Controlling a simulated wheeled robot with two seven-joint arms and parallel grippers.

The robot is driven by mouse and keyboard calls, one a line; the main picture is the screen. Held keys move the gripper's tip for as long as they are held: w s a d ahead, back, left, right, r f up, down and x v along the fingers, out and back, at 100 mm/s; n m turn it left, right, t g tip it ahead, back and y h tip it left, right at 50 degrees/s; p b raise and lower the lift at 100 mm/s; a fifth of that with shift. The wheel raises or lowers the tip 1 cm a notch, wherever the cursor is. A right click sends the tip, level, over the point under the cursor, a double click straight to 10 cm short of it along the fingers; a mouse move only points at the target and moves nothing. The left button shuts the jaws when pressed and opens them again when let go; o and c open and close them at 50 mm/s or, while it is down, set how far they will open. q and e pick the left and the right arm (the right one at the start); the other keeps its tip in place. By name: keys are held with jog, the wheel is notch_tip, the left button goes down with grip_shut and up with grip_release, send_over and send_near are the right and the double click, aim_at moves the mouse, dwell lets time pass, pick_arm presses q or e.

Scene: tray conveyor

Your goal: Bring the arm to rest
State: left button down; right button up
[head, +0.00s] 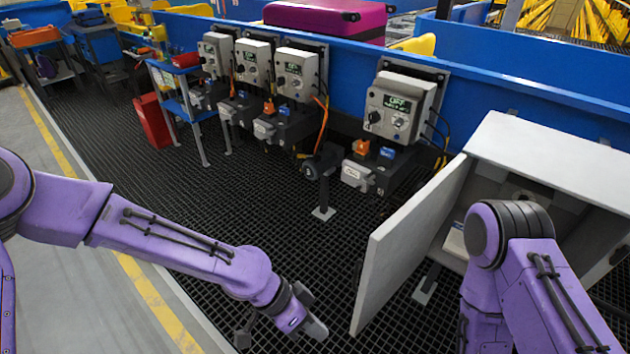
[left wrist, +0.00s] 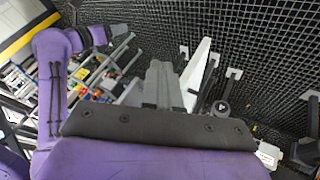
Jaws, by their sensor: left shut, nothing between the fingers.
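My left arm comes in from the left in the head view. Its gripper (head: 316,329) is low in the middle, shut and empty, over the dark grated floor (head: 240,215). In the left wrist view the closed fingers (left wrist: 163,85) point out from the dark wrist plate. My right arm comes in at the lower right of the head view, in front of the grey cabinet (head: 550,150). Its gripper is out of sight.
The cabinet's door (head: 405,250) stands open, to the right of my left gripper. Several control boxes (head: 400,105) line the blue conveyor wall (head: 520,95). A blue stand (head: 185,105) and a red bin (head: 152,120) are further left. The grating between is mostly clear.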

pick_arm(q)
jog(key=w+a+f+n+t+y, duration=0.35)
jog(key=a+f+n+t, duration=0.25)
jog(key=a+f+n, duration=0.7)
jog(key=s+a+f+n+y, duration=0.2)
jog(key=s+a+y, duration=0.1)
jog(key=s+a, duration=0.5)
jog(key=s+a+f+n+g+y, duration=0.1)
jog(key=s+a+f+n+y, duration=0.2)
jog(key=s+a, duration=0.5)
jog(key=shift+a+f+n+y, duration=0.3)
jog(key=shift+a+y, duration=0.35)
